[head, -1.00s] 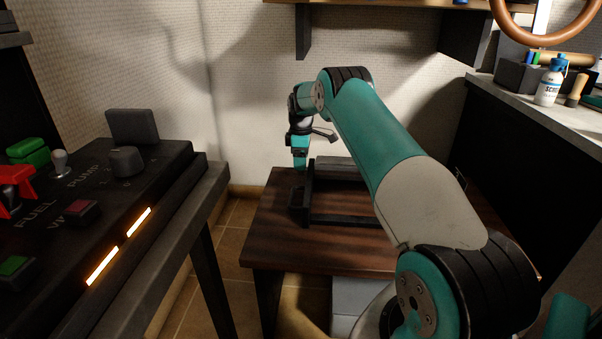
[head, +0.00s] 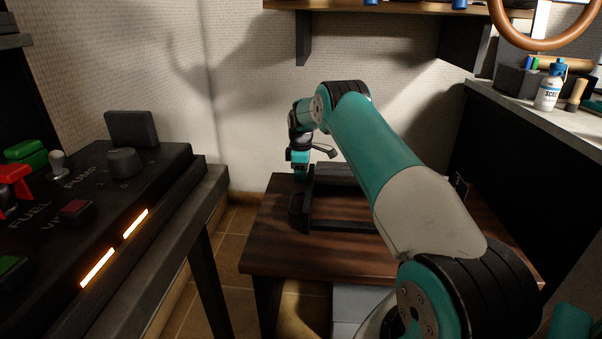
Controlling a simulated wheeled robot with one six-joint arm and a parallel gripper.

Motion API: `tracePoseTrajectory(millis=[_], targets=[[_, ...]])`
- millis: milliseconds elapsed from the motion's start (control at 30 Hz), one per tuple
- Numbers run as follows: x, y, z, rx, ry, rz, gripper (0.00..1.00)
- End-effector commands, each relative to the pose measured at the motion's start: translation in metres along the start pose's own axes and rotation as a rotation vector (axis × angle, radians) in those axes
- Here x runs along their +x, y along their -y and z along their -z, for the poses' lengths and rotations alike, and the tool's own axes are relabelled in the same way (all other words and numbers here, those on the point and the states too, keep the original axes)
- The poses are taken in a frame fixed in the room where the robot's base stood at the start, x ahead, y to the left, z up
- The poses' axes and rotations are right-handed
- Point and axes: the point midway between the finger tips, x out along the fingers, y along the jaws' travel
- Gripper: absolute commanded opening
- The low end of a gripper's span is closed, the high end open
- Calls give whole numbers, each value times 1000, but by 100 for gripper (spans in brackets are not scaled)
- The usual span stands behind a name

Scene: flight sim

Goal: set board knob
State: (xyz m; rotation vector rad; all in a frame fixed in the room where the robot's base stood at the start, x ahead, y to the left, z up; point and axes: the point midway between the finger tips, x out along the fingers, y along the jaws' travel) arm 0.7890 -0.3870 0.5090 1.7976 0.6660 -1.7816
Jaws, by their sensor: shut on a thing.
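My gripper (head: 298,172) is at the far left of the wooden table, beside the left end of a dark frame-like stand (head: 343,225). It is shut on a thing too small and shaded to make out. A dark block (head: 297,203) shows just below it at the stand's left side; I cannot tell whether they touch. On the black console at left, a grey rotary knob (head: 124,162) stands by the PUMP lettering, well away from my gripper. The far side of the stand is hidden, and my arm covers part of its right end.
The console also carries a green switch (head: 27,151), a red guard (head: 12,176), a small lever (head: 58,162) and lit orange strips. The wooden table (head: 300,262) is bare in front. A counter with a bottle (head: 549,90) stands at right; a shelf (head: 400,8) hangs above.

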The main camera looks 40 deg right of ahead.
Motion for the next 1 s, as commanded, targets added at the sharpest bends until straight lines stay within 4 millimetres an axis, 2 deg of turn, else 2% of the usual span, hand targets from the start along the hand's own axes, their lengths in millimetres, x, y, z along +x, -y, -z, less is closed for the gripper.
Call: tracePoseTrajectory(millis=[233,533,567,667,1000], targets=[[-2,1,1,-3,0,-101,18],[0,1,0,-2,1,-111,18],[0,1,0,-2,1,-111,44],[0,1,0,-2,1,-111,67],[-5,1,0,-2,1,-111,67]])
